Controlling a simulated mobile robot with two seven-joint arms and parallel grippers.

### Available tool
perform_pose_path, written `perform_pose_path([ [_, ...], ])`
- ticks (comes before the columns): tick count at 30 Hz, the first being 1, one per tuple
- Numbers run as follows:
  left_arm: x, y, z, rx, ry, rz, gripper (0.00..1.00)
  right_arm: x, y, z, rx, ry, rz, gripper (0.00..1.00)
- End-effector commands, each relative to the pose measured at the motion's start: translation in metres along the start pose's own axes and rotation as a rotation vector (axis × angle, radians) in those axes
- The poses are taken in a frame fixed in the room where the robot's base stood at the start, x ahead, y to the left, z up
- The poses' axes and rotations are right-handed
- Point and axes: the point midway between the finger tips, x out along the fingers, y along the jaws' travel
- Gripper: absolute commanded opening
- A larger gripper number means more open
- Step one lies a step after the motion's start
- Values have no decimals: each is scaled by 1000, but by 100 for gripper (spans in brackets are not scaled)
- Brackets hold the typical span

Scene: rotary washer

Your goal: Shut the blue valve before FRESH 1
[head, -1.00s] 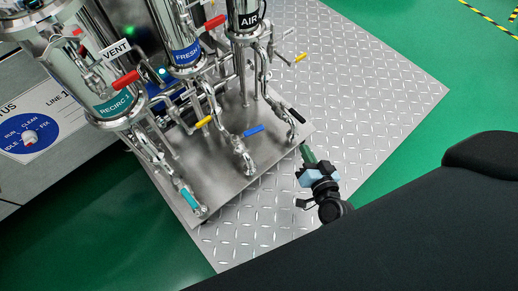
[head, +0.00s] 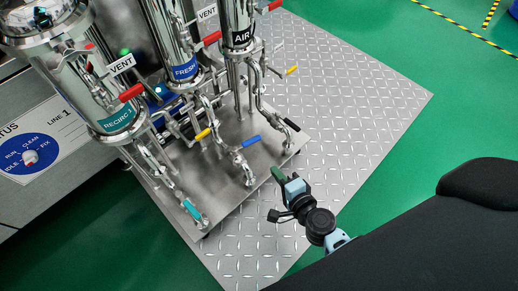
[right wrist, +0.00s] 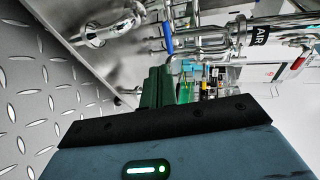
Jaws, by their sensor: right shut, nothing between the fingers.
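The blue valve handle (head: 250,141) sits on the pipe in front of the column labelled FRESH (head: 184,71), above the steel skid. In the right wrist view the blue handle (right wrist: 168,38) stands just beyond my fingertips, upright in that picture. My right gripper (head: 278,174), with green fingers, is shut and empty. It is to the lower right of the blue handle and apart from it in the head view. Its closed fingers (right wrist: 157,86) also show in the right wrist view. My left gripper is not in view.
A yellow handle (head: 203,134) and a black handle (head: 291,124) flank the blue one. A teal handle (head: 191,209) is at the skid's near corner. Red handles (head: 131,93) sit higher on the columns. The tread-plate floor (head: 350,110) to the right is clear.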

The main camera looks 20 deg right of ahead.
Motion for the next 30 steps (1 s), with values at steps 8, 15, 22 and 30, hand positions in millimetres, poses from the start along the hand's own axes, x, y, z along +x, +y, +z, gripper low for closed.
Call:
perform_pose_path([
  [8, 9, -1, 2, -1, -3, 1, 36, 55, 0, 0, 0, 0, -1, 0],
  [15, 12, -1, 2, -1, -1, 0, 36, 91, -6, 0, -1, 0, -1, 0],
  [22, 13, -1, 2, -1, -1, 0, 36, 108, -11, 0, -2, 0, 0, 0],
  [30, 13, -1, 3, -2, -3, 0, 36, 110, -12, 0, -2, 0, 0, 0],
])
